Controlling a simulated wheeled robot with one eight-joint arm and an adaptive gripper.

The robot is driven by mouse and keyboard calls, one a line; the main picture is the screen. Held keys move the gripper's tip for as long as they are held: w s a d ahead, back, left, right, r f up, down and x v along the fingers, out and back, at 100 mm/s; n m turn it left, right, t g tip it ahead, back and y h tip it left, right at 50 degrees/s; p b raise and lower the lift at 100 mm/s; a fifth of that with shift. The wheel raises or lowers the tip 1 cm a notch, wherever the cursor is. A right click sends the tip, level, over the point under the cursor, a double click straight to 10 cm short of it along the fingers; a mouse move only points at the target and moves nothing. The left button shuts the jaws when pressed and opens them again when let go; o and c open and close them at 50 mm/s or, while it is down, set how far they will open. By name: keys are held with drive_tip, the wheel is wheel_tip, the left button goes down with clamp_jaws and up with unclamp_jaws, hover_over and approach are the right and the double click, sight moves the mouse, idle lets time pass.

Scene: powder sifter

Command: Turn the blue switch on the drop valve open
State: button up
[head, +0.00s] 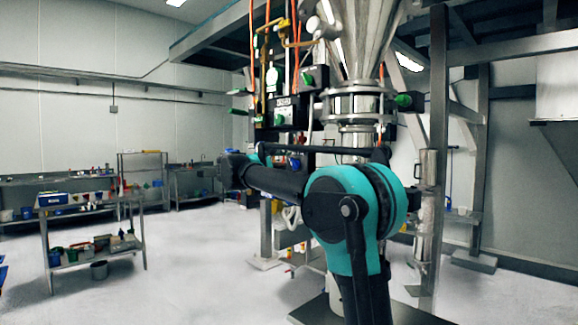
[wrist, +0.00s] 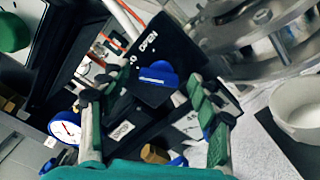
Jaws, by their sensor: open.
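The blue switch (wrist: 158,74) shows in the wrist view on a dark panel, just below the white word OPEN on a black label plate (wrist: 165,50). My gripper (wrist: 146,90) is open, with one green-padded finger to the left of the switch and the other to its right. The switch lies between the fingertips in the picture. I cannot tell whether either finger touches it. In the head view my arm crosses in front of the machine, and I cannot make out the gripper or the switch for certain.
Metal pipe flanges (wrist: 260,35) are close to the right finger. A round gauge (wrist: 66,128) is at the lower left, and a green knob (wrist: 14,32) at the upper left. In the head view, a steel hopper (head: 362,35) rises behind my arm, and open floor lies left.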

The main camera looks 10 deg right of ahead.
drive_tip(key=c, duration=1.2)
drive_tip(key=shift+o, duration=0.2)
